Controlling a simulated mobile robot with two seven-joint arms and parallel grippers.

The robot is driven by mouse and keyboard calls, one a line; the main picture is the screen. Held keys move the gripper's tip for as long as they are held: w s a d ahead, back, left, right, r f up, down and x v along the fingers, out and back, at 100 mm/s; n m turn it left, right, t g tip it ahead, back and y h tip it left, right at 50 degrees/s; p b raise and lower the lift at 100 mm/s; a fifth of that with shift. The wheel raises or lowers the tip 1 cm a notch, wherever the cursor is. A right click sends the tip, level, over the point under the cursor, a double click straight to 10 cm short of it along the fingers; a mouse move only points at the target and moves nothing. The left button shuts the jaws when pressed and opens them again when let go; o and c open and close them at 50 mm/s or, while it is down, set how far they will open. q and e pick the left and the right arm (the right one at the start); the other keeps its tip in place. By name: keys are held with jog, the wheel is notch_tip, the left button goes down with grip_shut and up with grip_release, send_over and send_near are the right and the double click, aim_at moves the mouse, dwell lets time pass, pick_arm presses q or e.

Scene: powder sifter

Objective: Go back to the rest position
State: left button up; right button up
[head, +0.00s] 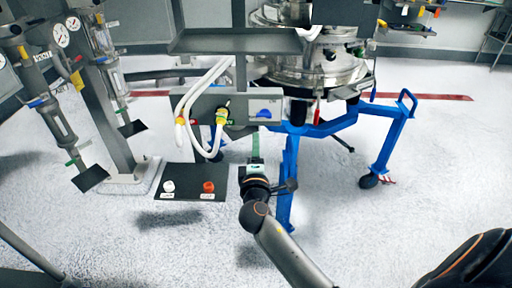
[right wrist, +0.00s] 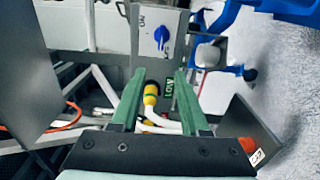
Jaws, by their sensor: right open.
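My right gripper (head: 256,160) is in the middle of the head view, in front of and below a grey control panel (head: 265,95). In the right wrist view its green fingers (right wrist: 160,78) are apart, with nothing held between them. Beyond them show the panel's blue knob (right wrist: 161,36) and a yellow connector (right wrist: 151,90) on a white hose. The knob also shows in the head view (head: 264,113). My left gripper is not in view.
A dark plate (head: 190,190) with a white button (head: 168,186) and a red button (head: 208,186) stands just left of my right gripper. The steel sifter (head: 318,70) stands on a blue wheeled frame (head: 388,140) behind. Open floor lies to the right and front.

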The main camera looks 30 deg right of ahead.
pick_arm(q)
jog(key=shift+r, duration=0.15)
pick_arm(e)
jog(key=s+a+f+m+g+y+p, duration=0.25)
jog(key=s+a+f+y+p, duration=0.3)
jog(key=s+f, duration=0.45)
pick_arm(q)
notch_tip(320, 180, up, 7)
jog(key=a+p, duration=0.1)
jog(key=p, duration=0.2)
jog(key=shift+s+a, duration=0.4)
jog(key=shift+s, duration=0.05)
pick_arm(e)
jog(key=s+a+f+m+g+y, duration=0.1)
jog(key=s+a+f+m+y, duration=0.2)
jog(key=s, duration=0.4)
jog(key=s+a+f+m+g+y, duration=0.2)
jog(key=s+a+f+m+y, duration=0.1)
jog(key=s, duration=0.5)
jog(key=shift+s+a+f+m, duration=0.25)
jog(key=shift+a+f+m, duration=0.35)
jog(key=shift+a, duration=0.3)
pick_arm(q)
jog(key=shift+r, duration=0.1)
pick_arm(e)
jog(key=shift+r+g, duration=0.1)
jog(key=shift+g, duration=0.25)
